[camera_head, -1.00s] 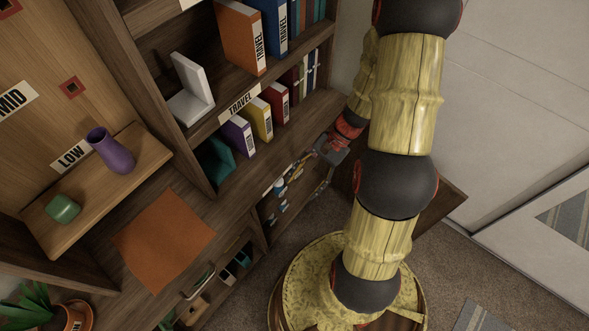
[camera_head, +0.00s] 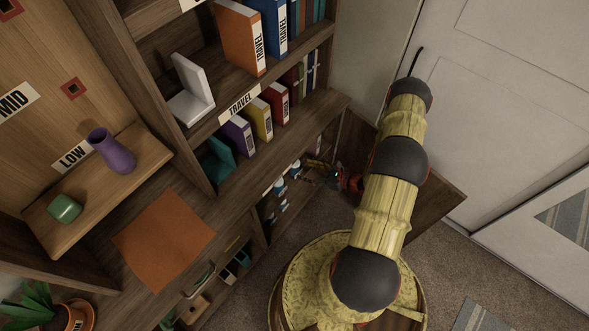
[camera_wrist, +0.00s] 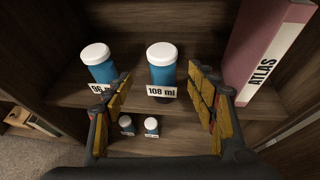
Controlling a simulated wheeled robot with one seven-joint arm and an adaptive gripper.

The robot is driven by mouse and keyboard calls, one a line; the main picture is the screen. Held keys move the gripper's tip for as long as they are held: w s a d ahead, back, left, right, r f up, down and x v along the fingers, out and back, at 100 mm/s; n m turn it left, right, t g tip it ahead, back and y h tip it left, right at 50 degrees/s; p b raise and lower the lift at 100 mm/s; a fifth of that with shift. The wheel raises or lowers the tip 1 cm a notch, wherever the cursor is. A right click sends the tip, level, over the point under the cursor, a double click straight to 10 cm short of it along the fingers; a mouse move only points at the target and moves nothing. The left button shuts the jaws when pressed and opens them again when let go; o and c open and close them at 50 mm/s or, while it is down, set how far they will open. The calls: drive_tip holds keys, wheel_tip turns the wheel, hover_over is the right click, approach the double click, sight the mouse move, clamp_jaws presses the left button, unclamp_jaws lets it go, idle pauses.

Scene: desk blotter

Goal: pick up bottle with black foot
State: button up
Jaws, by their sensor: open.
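Two blue bottles with white caps stand upright on the cabinet's upper shelf in the wrist view. The right bottle (camera_wrist: 162,70) stands behind a "108 ml" tag, and a dark base shows just below that tag, consistent with a black foot. The left bottle (camera_wrist: 99,66) is behind a "96 ml" tag that my left finger partly covers; its base is hidden. My gripper (camera_wrist: 160,86) is open and empty, with its fingers to either side of the 108 ml bottle in the picture, apart from it. In the head view my gripper (camera_head: 328,172) is at the cabinet opening.
A tall pink "ATLAS" book (camera_wrist: 266,48) stands right of the bottles, close to my right finger. Two smaller bottles, a left one (camera_wrist: 126,125) and a right one (camera_wrist: 151,126), stand on the lower shelf. An open cabinet door (camera_head: 425,195) is beside my arm.

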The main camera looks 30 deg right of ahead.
sight(294, 166)
drive_tip(key=b+x, duration=0.2)
drive_tip(key=x, duration=0.4)
drive_tip(key=shift+w+f+b, duration=0.3)
drive_tip(key=shift+w+b, duration=0.05)
drive_tip(key=shift+b, duration=0.05)
drive_tip(key=shift+w+a+f, duration=0.15)
drive_tip(key=shift+w+a, duration=0.05)
drive_tip(key=shift+w, duration=0.25)
drive_tip(key=shift+c, duration=1.4)
drive_tip(key=c, duration=1.1)
